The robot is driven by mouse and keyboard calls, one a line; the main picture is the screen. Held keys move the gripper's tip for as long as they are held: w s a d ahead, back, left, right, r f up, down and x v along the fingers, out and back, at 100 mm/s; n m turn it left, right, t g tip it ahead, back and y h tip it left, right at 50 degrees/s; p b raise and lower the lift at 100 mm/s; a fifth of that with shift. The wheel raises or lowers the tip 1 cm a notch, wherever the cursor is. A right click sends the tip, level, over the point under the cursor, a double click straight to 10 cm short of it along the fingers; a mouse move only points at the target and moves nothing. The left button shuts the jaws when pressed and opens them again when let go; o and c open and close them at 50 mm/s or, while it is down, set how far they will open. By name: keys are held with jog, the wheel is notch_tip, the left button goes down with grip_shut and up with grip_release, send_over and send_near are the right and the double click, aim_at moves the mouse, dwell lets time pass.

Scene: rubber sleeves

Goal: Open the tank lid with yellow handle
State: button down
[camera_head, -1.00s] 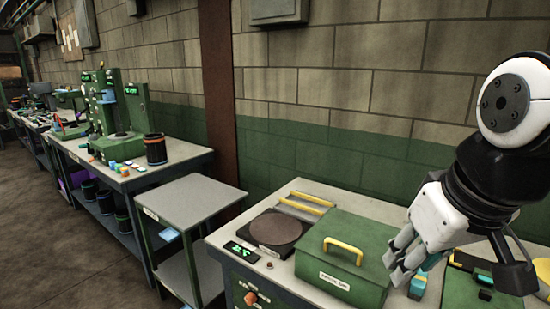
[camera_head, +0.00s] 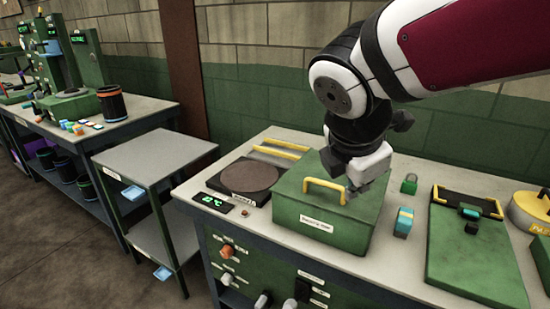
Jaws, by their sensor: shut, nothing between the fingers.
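The green tank (camera_head: 322,222) stands on the workbench with its flat green lid (camera_head: 295,195) closed on top. A yellow bar handle (camera_head: 325,184) rises from the lid, and a white label is on the tank's front. My gripper (camera_head: 352,192) is just at the right end of the handle, over the lid, pointing down. Its fingers are shut and hold nothing. The gripper hides the back right part of the lid, and I cannot tell if it touches the handle.
A round brown plate (camera_head: 248,176) and a small green display (camera_head: 211,202) lie left of the tank. A grey side table (camera_head: 155,160) stands at the left.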

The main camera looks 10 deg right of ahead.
aim_at(330, 203)
jog(key=w+f+n+b, duration=0.1)
jog(key=w+f+n, duration=0.1)
jog(key=w+f, duration=0.2)
jog(key=w+f+n+b, duration=0.2)
jog(key=w+f+n, duration=0.1)
jog(key=w+f, duration=0.1)
jog(key=w+f+n+t+b, duration=0.1)
jog(key=w+f+n+b, duration=0.1)
jog(key=w+f+n, duration=0.1)
jog(key=shift+w+d+f+h, duration=0.1)
jog(key=shift+w+f+h, duration=0.3)
jog(key=shift+w+f, duration=0.2)
jog(key=shift+s+r, duration=0.1)
jog(key=shift+r+p, duration=0.5)
jog(key=shift+p, duration=0.55)
jog(key=shift+r+p, duration=0.1)
jog(key=shift+p, duration=0.2)
jog(key=shift+d+r+g+y+p, duration=0.1)
jog(key=shift+r+g+y+p, duration=0.3)
jog(key=shift+p, duration=0.55)
